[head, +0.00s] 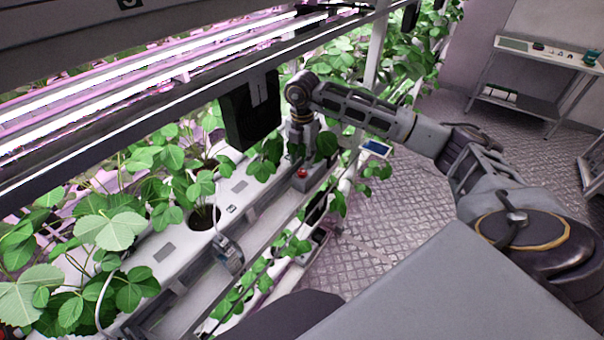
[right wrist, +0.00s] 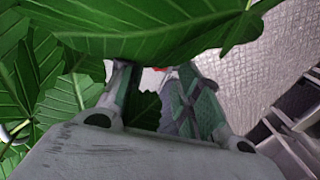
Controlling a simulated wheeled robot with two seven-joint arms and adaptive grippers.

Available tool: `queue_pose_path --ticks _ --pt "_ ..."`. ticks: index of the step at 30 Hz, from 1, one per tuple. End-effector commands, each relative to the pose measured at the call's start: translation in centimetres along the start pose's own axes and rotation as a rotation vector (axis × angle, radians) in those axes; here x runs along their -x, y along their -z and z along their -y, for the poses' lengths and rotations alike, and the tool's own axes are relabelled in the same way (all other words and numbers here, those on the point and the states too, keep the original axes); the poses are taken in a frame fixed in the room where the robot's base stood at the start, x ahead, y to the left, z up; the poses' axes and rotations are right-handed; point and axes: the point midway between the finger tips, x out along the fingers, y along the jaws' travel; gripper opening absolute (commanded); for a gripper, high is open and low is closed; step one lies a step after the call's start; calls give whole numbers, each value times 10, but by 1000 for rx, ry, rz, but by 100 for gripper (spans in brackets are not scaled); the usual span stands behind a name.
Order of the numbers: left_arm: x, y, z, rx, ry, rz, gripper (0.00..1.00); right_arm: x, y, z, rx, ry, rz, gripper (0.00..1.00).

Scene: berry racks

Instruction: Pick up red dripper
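A small red piece, which looks like the red dripper (head: 301,173), sits on a grey block at the edge of the white planting trough. My right gripper (head: 302,145) points down just above it, with leaves around its fingers. In the right wrist view, my right gripper (right wrist: 160,78) has its two fingers apart with a gap between them. A bit of red dripper (right wrist: 187,66) shows past the fingertips, mostly hidden by a large leaf. I cannot tell whether anything touches it. My left gripper is not in view.
The white trough (head: 165,250) holds several leafy plants and runs along the rack. A black box (head: 250,110) hangs beside my right wrist. Lit rack bars pass overhead. Open metal floor (head: 385,225) lies to the right.

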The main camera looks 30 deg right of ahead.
Motion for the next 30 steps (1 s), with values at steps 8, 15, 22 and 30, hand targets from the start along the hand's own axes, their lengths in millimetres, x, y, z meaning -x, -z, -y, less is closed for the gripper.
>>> queue_pose_path --ticks 8,15,22,30 --pt "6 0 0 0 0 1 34 -10 1 0 0 1 -1 33" --pt "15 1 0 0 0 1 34 -35 1 0 0 2 -1 33" --pt "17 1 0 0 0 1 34 -51 1 0 0 0 0 33" --pt "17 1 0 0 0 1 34 -52 1 0 0 0 0 33"
